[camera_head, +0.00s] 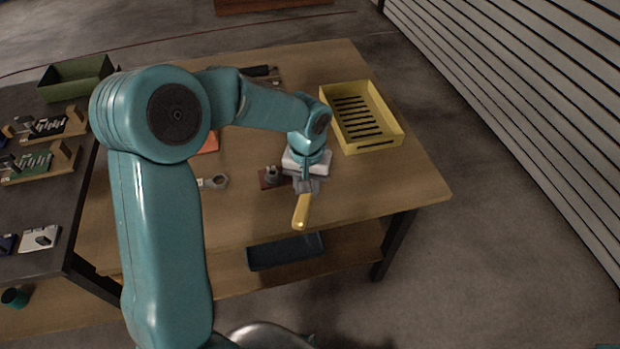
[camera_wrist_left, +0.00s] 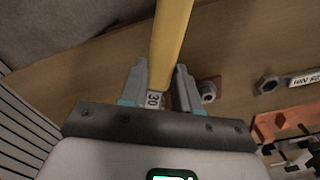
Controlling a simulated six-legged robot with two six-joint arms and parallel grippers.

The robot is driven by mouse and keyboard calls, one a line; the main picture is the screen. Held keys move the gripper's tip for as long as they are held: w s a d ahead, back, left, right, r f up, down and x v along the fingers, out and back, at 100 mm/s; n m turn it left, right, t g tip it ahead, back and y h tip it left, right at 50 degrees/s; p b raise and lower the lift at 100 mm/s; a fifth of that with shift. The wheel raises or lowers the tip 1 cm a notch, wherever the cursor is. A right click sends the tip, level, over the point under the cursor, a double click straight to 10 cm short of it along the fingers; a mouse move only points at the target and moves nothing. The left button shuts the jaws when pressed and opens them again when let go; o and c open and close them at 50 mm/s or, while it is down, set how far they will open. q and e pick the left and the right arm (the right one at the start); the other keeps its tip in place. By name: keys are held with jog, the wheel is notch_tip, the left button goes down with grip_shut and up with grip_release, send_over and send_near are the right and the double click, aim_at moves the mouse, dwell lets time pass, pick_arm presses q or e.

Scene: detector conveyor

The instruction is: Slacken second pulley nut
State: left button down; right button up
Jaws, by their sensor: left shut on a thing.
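My left gripper (camera_head: 306,186) is over the wooden table near its front edge. It is shut on a yellow-handled tool (camera_head: 301,212), whose handle points towards the front edge. In the left wrist view the fingers (camera_wrist_left: 158,90) clasp this yellow tool (camera_wrist_left: 171,40) at a collar marked 30; its working end is hidden. A small red-brown plate with a grey nut (camera_head: 271,175) lies just left of the gripper. The nut also shows in the left wrist view (camera_wrist_left: 207,91), beside the finger and apart from the tool. My right gripper is not in view.
A wrench with a ring end (camera_head: 216,182) lies left of the nut; its label reads 25 Nm in the left wrist view. An orange holder (camera_wrist_left: 285,122) is nearby. A yellow slotted tray (camera_head: 395,143) stands behind, to the right. The table's front right corner is clear.

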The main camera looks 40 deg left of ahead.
pick_arm(q)
jog(key=shift+s+r, duration=0.1)
jog(key=shift+r, duration=0.1)
jog(key=shift+a+r+p, duration=0.3)
jog(key=shift+p, duration=0.25)
jog(key=shift+s+a, duration=0.15)
jog(key=shift+a, duration=0.15)
jog(key=shift+d, duration=0.1)
